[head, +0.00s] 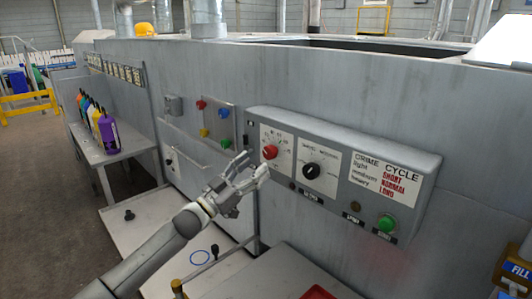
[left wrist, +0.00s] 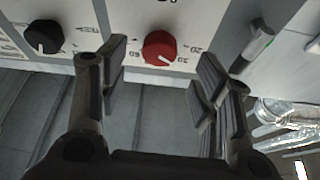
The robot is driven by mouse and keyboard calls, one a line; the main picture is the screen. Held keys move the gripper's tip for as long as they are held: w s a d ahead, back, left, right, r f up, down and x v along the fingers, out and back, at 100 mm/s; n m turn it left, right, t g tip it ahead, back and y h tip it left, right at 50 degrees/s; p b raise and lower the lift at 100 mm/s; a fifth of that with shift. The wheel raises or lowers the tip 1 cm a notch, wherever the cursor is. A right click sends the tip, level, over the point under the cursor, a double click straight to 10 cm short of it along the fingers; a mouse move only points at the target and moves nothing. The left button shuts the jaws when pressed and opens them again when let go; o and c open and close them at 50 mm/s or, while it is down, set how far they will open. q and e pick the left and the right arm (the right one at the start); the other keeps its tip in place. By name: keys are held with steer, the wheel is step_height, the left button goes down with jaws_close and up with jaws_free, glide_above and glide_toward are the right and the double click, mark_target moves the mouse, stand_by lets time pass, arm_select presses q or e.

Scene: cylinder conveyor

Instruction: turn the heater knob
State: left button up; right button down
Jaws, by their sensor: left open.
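A red knob (head: 270,151) sits on a white dial plate at the left end of a grey control box (head: 425,168). It also shows in the left wrist view (left wrist: 159,48), with its white mark pointing down and right. A black knob (head: 312,171) is to its right in the head view. In the left wrist view the black knob (left wrist: 43,37) is at the left. My left gripper (head: 253,164) is open just in front of and left of the red knob. In the left wrist view its two fingers (left wrist: 160,75) are spread on either side below the red knob, apart from it.
A green button (head: 386,223) is at the box's lower right. A panel with red, blue, yellow and green buttons (head: 215,121) is further left on the grey wall. Coloured bottles (head: 107,132) stand on a side table (head: 128,148).

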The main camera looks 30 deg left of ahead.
mark_target(267, 155)
arm_select(q)
steer(key=p+x, duration=0.1)
steer(key=x, duration=0.2)
steer(key=shift+w+d+r, duration=0.1)
steer(key=shift+w+r, duration=0.15)
steer(key=shift+r, duration=0.1)
steer(key=shift+p+x, duration=0.3)
steer(key=shift+x, duration=0.55)
steer(key=shift+f, duration=0.2)
arm_select(e)
steer(key=shift+w+d+r, duration=0.2)
steer(key=shift+w+r, duration=0.15)
steer(key=shift+r, duration=0.15)
steer(key=shift+w+d+r, duration=0.15)
steer(key=shift+w+r, duration=0.2)
steer(key=shift+r, duration=0.15)
arm_select(q)
steer(key=shift+c, duration=0.5)
arm_select(e)
steer(key=shift+s, duration=0.1)
arm_select(q)
steer(key=c, duration=0.9)
